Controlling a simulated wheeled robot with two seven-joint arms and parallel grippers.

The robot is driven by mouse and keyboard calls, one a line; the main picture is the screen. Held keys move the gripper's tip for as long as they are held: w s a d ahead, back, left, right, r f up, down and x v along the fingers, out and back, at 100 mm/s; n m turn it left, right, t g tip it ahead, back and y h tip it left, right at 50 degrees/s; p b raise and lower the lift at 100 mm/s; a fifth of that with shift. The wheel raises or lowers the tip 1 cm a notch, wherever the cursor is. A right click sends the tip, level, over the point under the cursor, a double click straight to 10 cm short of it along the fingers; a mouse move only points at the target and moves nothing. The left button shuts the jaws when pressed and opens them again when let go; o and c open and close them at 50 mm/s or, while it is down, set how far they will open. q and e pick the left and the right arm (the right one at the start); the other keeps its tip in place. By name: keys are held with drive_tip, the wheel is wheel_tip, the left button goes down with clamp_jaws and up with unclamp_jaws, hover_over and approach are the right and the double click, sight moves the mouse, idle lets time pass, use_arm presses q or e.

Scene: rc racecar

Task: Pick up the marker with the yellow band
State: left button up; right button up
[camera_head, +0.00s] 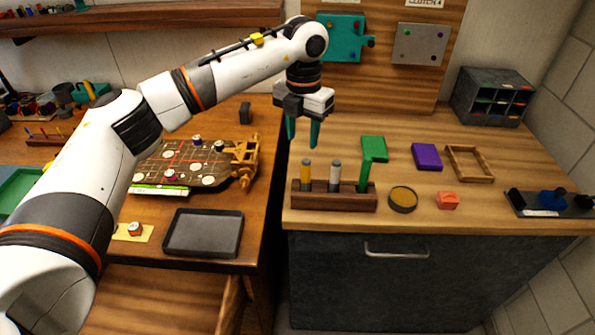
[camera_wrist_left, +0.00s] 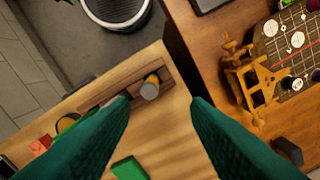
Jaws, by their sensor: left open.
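The marker with the yellow band (camera_head: 306,174) stands upright in the left part of a wooden rack (camera_head: 345,200) on the right counter. Its grey top and yellow side also show in the left wrist view (camera_wrist_left: 150,88). A white marker with a grey top (camera_head: 335,176) stands beside it in the rack. My left gripper (camera_head: 303,132) points down with its green fingers apart and empty, above the rack's left end. In the left wrist view the yellow-banded marker appears between the fingertips, nearer the left one. My right gripper is not in view.
A round tin (camera_head: 403,198), an orange block (camera_head: 447,200), a purple block (camera_head: 426,156) and a wooden frame (camera_head: 470,163) lie to the right. A black tray (camera_head: 203,232) sits on the left table.

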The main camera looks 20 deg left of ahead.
sight(305, 160)
use_arm(q)
drive_tip(key=f, duration=0.3)
drive_tip(key=f+p, duration=0.1)
drive_tip(key=shift+s+d+f, duration=0.1)
drive_tip(key=shift+d+f, duration=0.1)
drive_tip(key=shift+d, duration=0.15)
wheel_tip(305, 160, down, 3)
drive_tip(key=shift+s+d+f+p, duration=0.1)
drive_tip(key=shift+s+d+p, duration=0.05)
drive_tip(key=shift+p, duration=0.9)
wheel_tip(305, 160, down, 2)
drive_tip(key=shift+d+f+p, duration=0.1)
drive_tip(key=shift+f+p, duration=0.05)
drive_tip(key=shift+p, duration=0.2)
drive_tip(key=shift+f, duration=0.4)
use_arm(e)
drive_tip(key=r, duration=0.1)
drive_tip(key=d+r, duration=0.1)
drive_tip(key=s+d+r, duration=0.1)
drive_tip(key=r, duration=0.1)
use_arm(q)
drive_tip(key=shift+c, duration=0.3)
clamp_jaws()
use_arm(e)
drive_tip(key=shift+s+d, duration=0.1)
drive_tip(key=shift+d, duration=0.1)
